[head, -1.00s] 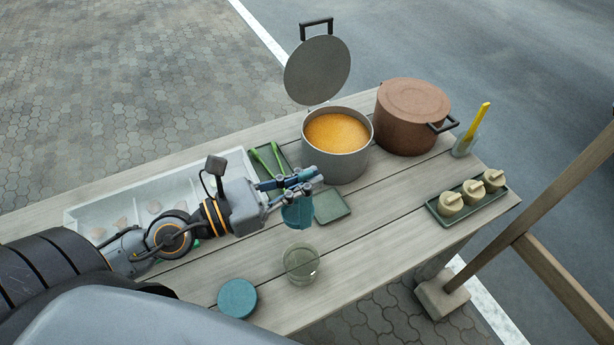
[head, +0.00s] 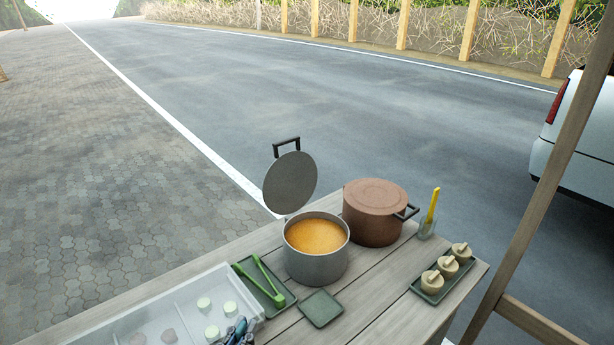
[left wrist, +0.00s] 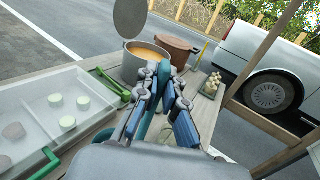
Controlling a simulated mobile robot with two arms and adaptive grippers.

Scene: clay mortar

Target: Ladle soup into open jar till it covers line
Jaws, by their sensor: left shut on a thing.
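A grey pot (head: 316,265) stands open on the wooden table, filled with orange soup (head: 315,236); its round lid (head: 290,182) stands raised behind it. The pot also shows in the left wrist view (left wrist: 135,72). My left gripper (head: 238,328) shows only at the bottom edge of the head view, in front of and left of the pot. In the left wrist view its fingers (left wrist: 168,75) are shut on a teal ladle (left wrist: 151,118), mostly hidden between them. The open jar is in neither current view. My right gripper is not in view.
A brown lidded pot (head: 375,212) stands right of the soup pot. Green tongs (head: 262,285) lie on a tray beside a clear sectioned container (head: 130,310). A small green tray (head: 320,308) lies in front.

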